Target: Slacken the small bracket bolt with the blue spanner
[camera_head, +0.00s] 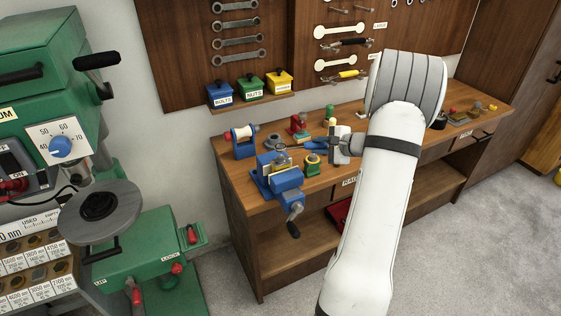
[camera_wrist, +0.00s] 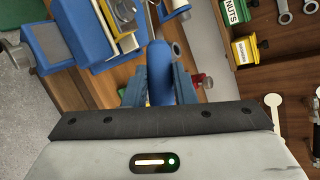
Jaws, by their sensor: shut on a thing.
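My gripper (camera_head: 333,142) is over the workbench, just right of the blue vise. In the wrist view my gripper (camera_wrist: 160,88) is shut on the blue spanner (camera_wrist: 159,66), whose rounded blue end points up the picture towards the vise. The blue spanner (camera_head: 315,146) also shows to the left of the fingers in the head view. The blue vise (camera_head: 287,180) holds a small yellow and grey piece (camera_head: 283,160), perhaps the bracket. In the wrist view this piece (camera_wrist: 122,18) lies up and left of the spanner. I cannot make out the small bolt.
The wooden bench (camera_head: 235,186) also carries a blue spool holder (camera_head: 244,142), a red item (camera_head: 299,124) and a green item (camera_head: 312,164). Blue, green and yellow bins (camera_head: 279,83) hang behind. A green machine (camera_head: 150,262) stands at the left.

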